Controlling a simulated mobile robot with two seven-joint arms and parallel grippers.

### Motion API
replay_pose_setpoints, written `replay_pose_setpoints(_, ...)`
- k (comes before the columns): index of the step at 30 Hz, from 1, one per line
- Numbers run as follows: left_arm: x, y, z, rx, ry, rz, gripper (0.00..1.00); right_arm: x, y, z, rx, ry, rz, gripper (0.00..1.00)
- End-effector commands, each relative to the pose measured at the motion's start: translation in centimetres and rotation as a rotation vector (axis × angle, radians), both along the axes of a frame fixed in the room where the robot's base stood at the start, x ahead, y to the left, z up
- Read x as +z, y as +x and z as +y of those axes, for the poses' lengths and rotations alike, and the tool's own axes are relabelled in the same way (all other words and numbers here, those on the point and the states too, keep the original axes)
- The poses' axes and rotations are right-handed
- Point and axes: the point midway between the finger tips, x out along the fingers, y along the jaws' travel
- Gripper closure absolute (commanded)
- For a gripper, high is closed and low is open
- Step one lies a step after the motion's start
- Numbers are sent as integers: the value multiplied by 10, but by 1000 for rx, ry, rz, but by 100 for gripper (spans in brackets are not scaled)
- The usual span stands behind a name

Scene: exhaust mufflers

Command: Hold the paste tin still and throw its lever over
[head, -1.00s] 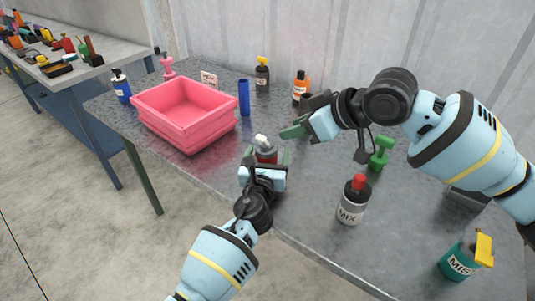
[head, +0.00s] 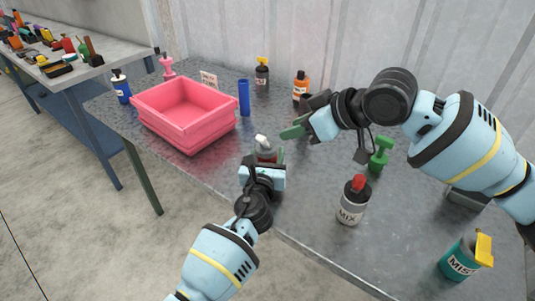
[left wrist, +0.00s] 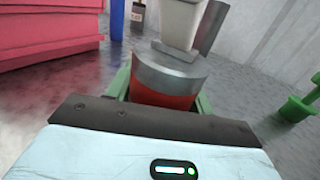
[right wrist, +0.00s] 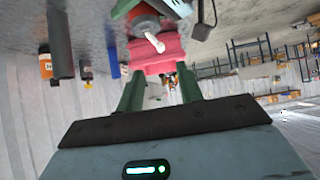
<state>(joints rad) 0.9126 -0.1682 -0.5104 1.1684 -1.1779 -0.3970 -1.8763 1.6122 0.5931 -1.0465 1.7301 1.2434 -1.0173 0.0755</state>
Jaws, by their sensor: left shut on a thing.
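The paste tin (head: 266,154), a red can with a grey metal rim, stands near the table's front edge in the head view. A pale lever (head: 262,140) sits on its top. In the left wrist view, the tin (left wrist: 165,98) and the lever's broad pale face (left wrist: 180,22) show close up. My left gripper (left wrist: 163,112) is shut on the tin's sides; its green fingers flank the red body. My right gripper (head: 290,131) is beyond and right of the tin, apart from it. In the right wrist view its fingers (right wrist: 158,88) are open and empty, with the lever (right wrist: 154,42) beyond them.
A pink crate (head: 150,122) and a blue cylinder (head: 244,98) stand to the left. A MIX bottle (head: 352,202), a green fixture (head: 379,157) and a teal can (head: 458,259) stand to the right. An orange bottle (head: 300,88) stands behind. Bare table lies between tin and MIX bottle.

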Motion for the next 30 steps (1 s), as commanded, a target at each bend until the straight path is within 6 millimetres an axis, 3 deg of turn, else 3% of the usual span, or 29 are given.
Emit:
replay_pose_setpoints(8,0,0,0,0,0,1,74,0,0,0,0,0,0,64)
replay_pose_setpoints(14,-1,0,0,0,0,1,74,-3,-2,9,41,-40,-17,88)
replay_pose_setpoints(17,-1,0,0,0,0,1,74,-7,-6,25,124,-126,-57,100)
replay_pose_setpoints(26,-1,0,0,0,1,1,74,-27,-31,93,581,-569,-252,100)
replay_pose_setpoints(30,0,-1,-1,-2,3,0,74,-38,-39,118,804,-842,-327,100)
